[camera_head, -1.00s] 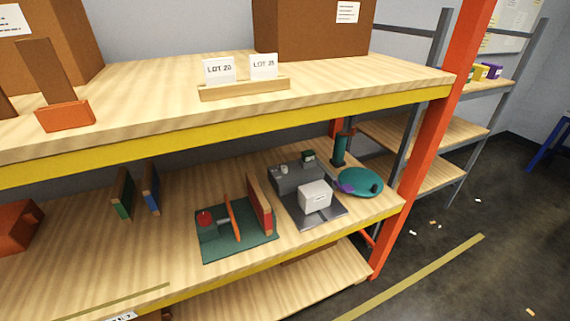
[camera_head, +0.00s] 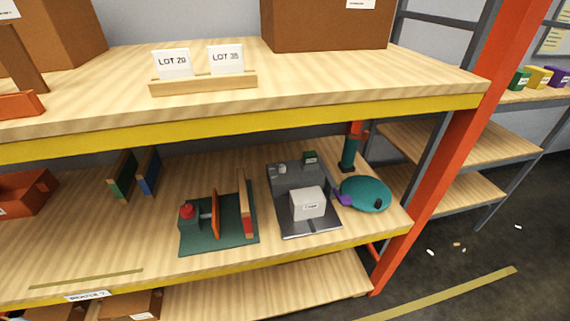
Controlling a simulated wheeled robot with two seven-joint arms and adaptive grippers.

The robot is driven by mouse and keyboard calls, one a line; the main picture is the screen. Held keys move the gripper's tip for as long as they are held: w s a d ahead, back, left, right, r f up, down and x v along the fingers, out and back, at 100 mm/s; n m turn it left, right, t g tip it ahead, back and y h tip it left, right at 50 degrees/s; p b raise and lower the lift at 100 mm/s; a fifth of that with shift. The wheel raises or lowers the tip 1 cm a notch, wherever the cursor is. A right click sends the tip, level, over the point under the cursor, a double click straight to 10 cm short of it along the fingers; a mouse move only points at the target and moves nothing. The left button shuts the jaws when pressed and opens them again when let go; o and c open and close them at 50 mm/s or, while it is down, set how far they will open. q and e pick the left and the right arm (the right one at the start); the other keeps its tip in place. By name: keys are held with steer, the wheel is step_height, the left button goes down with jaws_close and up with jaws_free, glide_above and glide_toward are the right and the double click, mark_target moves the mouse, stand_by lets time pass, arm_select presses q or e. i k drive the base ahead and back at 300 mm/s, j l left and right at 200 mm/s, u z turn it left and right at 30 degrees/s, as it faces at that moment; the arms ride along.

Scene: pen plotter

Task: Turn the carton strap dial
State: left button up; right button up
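A small white carton (camera_head: 307,203) with a dark label sits on a grey machine (camera_head: 287,185) on the middle shelf, right of centre. A small light grey part (camera_head: 281,168) and a small dark green block (camera_head: 310,157) are at the back of the machine. I cannot tell which part is the strap dial. Neither of my grippers is in view.
A green fixture (camera_head: 240,228) with a red knob and upright plates stands left of the machine. A teal disc (camera_head: 366,194) lies to its right. The upper shelf's yellow beam (camera_head: 250,120) hangs above, and an orange post (camera_head: 450,160) is at the right.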

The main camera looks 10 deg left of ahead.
mark_target(281, 167)
steer(key=i+l+u, duration=0.15)
steer(key=l, duration=0.35)
steer(key=i+l+u, duration=0.2)
steer(key=l, duration=0.3)
steer(key=i+l+u, duration=0.15)
steer(key=l, duration=0.4)
steer(key=l+u, duration=0.2)
steer(key=l, duration=0.35)
